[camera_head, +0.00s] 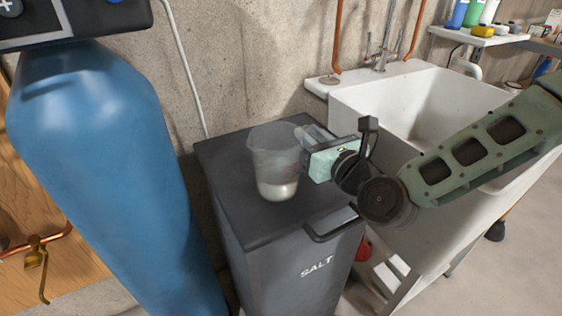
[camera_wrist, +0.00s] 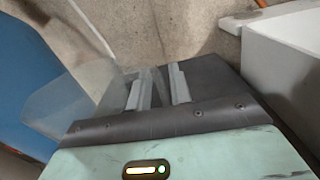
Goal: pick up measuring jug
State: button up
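The measuring jug (camera_head: 274,160) is clear, with pale contents in its lower part. It stands upright on the dark lid of the salt bin (camera_head: 238,214). My gripper (camera_head: 306,137) is low over the lid, just right of the jug, with its fingers toward the jug's right side. In the wrist view the jug (camera_wrist: 70,103) is a faint clear shape left of my gripper (camera_wrist: 157,90). A narrow gap shows between the two grey fingers. I cannot tell whether part of the jug, such as a handle, is between them.
A tall blue tank (camera_head: 100,165) stands close on the left. A white sink (camera_head: 420,105) with a tap (camera_head: 379,50) is on the right, beside my arm. The concrete wall (camera_head: 245,60) is behind the bin. A shelf (camera_head: 478,37) with bottles is at the upper right.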

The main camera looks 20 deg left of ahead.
grip_shut()
jog(key=shift+r, duration=0.15)
